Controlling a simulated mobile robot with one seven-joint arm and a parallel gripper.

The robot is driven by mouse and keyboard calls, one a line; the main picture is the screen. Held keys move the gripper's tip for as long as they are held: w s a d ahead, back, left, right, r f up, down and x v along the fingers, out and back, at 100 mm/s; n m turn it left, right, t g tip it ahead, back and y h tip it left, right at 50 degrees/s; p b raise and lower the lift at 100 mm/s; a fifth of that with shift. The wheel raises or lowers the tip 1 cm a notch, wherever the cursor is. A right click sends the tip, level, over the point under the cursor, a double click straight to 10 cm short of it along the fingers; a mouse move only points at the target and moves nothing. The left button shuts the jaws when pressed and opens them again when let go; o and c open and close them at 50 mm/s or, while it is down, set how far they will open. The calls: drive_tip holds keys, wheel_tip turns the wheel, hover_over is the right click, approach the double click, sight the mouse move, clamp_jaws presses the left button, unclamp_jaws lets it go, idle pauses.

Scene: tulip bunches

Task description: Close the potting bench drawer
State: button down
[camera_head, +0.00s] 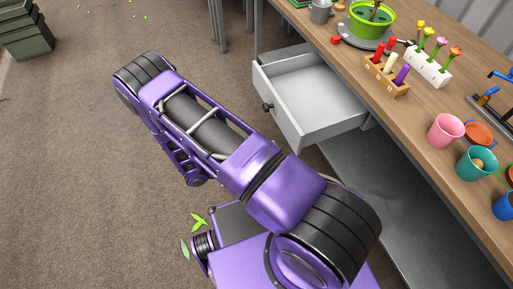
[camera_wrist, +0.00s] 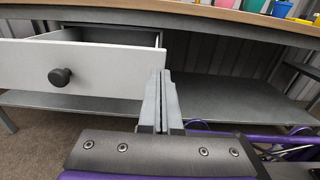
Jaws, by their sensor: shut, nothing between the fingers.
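The potting bench drawer (camera_head: 312,98) is pulled out from under the bench top in the head view, and its inside looks empty. Its pale front with a dark round knob (camera_wrist: 60,77) fills the left of the wrist view. My gripper (camera_wrist: 165,75) shows in the wrist view with its two fingers together and nothing between them. The fingertips appear in front of the right end of the drawer front; I cannot tell whether they touch it. In the head view my gripper is hidden behind my purple arm.
The wooden bench top (camera_head: 400,125) carries a green pot (camera_head: 372,20), a peg block (camera_head: 386,75), a white flower holder (camera_head: 428,66) and several cups. A grey lower shelf (camera_head: 370,190) lies below. Dark crates (camera_head: 26,38) stand at the far left. The brown floor left of the drawer is mostly clear.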

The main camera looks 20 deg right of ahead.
sight(359, 114)
drive_tip(key=d, duration=0.7)
drive_tip(key=shift+w+d, duration=0.2)
drive_tip(key=shift+d, duration=0.2)
drive_tip(key=d, duration=0.8)
drive_tip(key=d+b, duration=0.1)
drive_tip(key=d, duration=1.7)
drive_tip(key=shift+w+d, duration=0.2)
drive_tip(key=shift+w, duration=0.2)
drive_tip(key=shift+d+r+b, duration=0.1)
drive_tip(key=shift+d+b, duration=0.2)
drive_tip(key=shift+d, duration=0.3)
drive_tip(key=shift+d, duration=0.1)
drive_tip(key=shift+w, duration=0.1)
